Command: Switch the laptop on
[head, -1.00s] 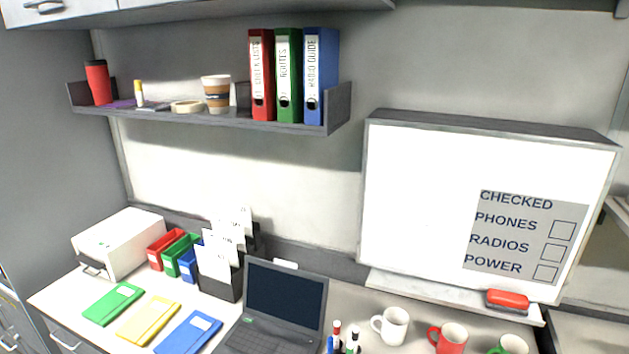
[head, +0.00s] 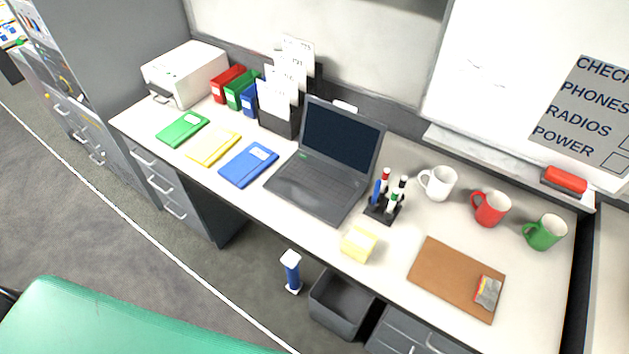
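The laptop (head: 318,187) stands open on the white desk, left of the pen holder. Its screen (head: 341,134) is dark. A small green mark (head: 303,155) shows at the upper left of its keyboard deck, too small to make out. Neither of my grippers shows in the head view.
On the desk (head: 300,240) stand a pen holder (head: 383,208), several mugs including a white one (head: 438,183), a yellow note block (head: 358,244) and a brown board (head: 455,275). A blue folder (head: 248,165) lies left of the laptop. A green surface (head: 110,325) is in front.

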